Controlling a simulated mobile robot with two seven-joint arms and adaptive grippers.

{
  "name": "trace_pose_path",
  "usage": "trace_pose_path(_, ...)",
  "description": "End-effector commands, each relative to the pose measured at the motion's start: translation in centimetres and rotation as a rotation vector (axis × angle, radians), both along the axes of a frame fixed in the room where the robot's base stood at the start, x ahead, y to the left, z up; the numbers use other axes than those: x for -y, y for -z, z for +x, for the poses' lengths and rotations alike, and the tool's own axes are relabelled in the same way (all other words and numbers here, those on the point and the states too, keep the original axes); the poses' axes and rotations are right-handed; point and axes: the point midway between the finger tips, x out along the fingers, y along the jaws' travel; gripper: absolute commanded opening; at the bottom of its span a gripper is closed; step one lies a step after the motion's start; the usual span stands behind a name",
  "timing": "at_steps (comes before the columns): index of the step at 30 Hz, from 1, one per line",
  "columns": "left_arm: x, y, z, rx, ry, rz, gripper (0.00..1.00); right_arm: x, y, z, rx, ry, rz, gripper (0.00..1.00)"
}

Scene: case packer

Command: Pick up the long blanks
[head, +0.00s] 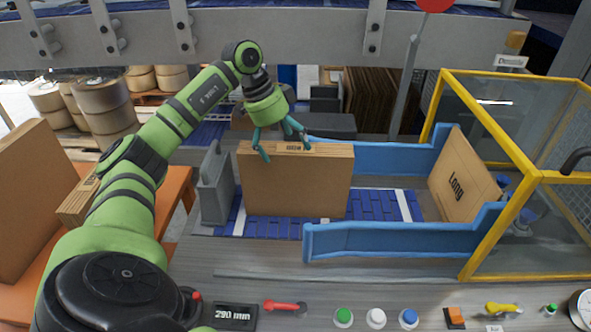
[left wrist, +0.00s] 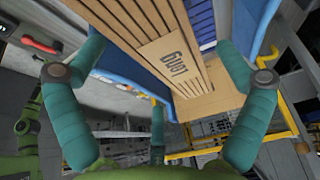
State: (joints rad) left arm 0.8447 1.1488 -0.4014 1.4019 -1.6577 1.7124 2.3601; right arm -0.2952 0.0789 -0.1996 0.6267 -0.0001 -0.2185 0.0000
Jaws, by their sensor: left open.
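A stack of long brown blanks (head: 297,185) stands upright on the blue slatted belt, with a label on its top edges. In the left wrist view the stack (left wrist: 150,40) shows its many edges and the word "Long". My left gripper (head: 286,150) is over the top of the stack with its teal fingers spread open. In the wrist view the stack lies between the open fingers (left wrist: 165,105); I cannot tell whether they touch it. My right gripper is not in view.
A grey plate (head: 216,185) stands left of the stack. Blue side rails (head: 400,240) run toward a board marked "Long" (head: 462,182) by a yellow-framed guard (head: 490,120). More cardboard (head: 25,200) stands on an orange table (head: 175,195). Buttons (head: 376,317) and a red handle (head: 285,306) line the front.

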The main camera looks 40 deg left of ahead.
Motion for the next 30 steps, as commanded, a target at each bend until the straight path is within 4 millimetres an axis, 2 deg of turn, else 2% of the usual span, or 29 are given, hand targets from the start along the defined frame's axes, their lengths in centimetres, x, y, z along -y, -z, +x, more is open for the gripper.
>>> trace_pose_path(1, 0.4, 1.0, 0.2, -0.005, 0.003, 0.0, 1.0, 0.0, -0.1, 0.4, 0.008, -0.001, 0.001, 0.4)
trace_pose_path(6, 1.0, 3.0, 0.7, -0.003, 0.002, -0.001, 1.0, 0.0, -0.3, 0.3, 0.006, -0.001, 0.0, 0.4)
trace_pose_path(15, 1.1, 3.6, 0.9, 0.0, 0.001, 0.0, 1.0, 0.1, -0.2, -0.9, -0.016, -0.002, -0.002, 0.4)
trace_pose_path(16, 1.1, 3.6, 0.9, 0.0, 0.001, 0.0, 0.96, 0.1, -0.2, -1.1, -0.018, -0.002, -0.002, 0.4)
trace_pose_path(20, 1.1, 3.6, 0.9, 0.0, 0.001, 0.0, 0.44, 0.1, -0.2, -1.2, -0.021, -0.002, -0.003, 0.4)
trace_pose_path(21, 1.1, 3.6, 0.9, 0.0, 0.001, 0.0, 0.28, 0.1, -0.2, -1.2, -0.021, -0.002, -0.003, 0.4)
trace_pose_path(22, 1.2, 3.6, 0.9, 0.0, 0.001, 0.0, 0.18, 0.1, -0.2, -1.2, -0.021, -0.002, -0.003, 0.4)
trace_pose_path(30, 1.2, 3.5, 1.0, 0.002, 0.001, -0.001, 0.18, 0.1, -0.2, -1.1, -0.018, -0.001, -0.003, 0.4)
